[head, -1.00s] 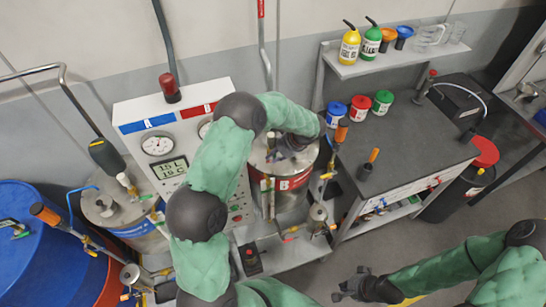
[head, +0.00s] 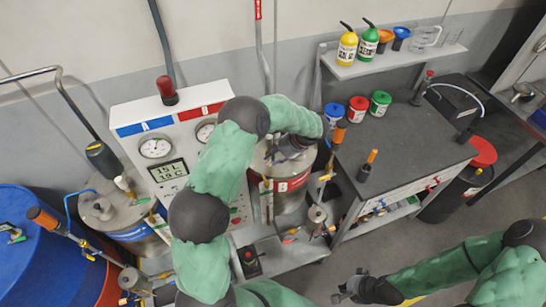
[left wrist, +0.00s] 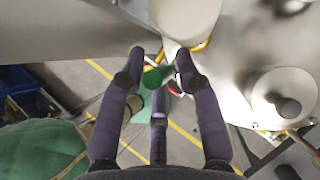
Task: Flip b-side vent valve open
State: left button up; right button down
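The B tank (head: 290,184), silver with a red B band, stands right of the control panel. My left gripper (head: 298,148) is over its top and covers part of the lid. In the left wrist view its dark fingers (left wrist: 160,66) are apart, with a small round green thing (left wrist: 152,78) showing between or beyond them; I cannot tell whether they touch it. A small valve with a light body (head: 265,187) is at the tank's left side, another (head: 327,172) at its right. I cannot tell which one is the vent valve. My right gripper (head: 350,284) is open and empty above the floor.
The control panel (head: 185,150) with gauges and a display stands left of the tank. The A tank (head: 115,212) and a blue drum (head: 35,245) are further left. A dark workbench (head: 415,140) with several small tubs is at right. Pipes rise behind the panel.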

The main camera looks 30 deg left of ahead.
pick_arm(q)
jog(key=v, duration=1.1)
jog(key=shift+r, duration=0.15)
